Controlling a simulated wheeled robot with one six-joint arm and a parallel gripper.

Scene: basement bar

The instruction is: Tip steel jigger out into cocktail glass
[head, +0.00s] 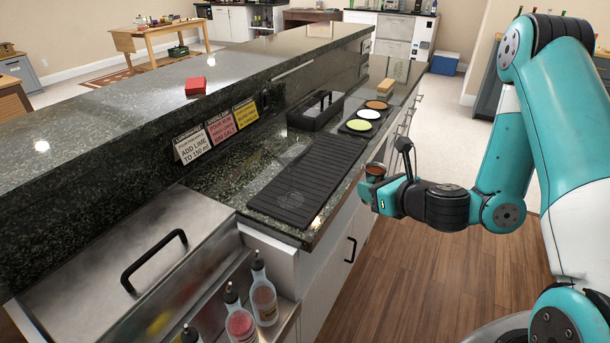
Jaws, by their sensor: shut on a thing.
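My gripper (372,190) is at the right of the counter, beyond its front edge and above the wood floor. It is shut on the steel jigger (375,169), a small cup that looks upright with reddish-brown contents at its top. The jigger is small here and partly hidden by the gripper. A faint clear shape, which looks like the cocktail glass (279,203), is on the near part of the black ribbed bar mat (318,172). The gripper and jigger are to the right of it, apart from it. I cannot tell what the glass holds.
Three signs (220,127) stand against the raised bar ledge. Beyond the mat are a black caddy (315,112), a tray with three coloured discs (368,114) and a sponge-like block (386,87). Bottles (264,293) stand in the near rail beside a steel lid (130,260).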

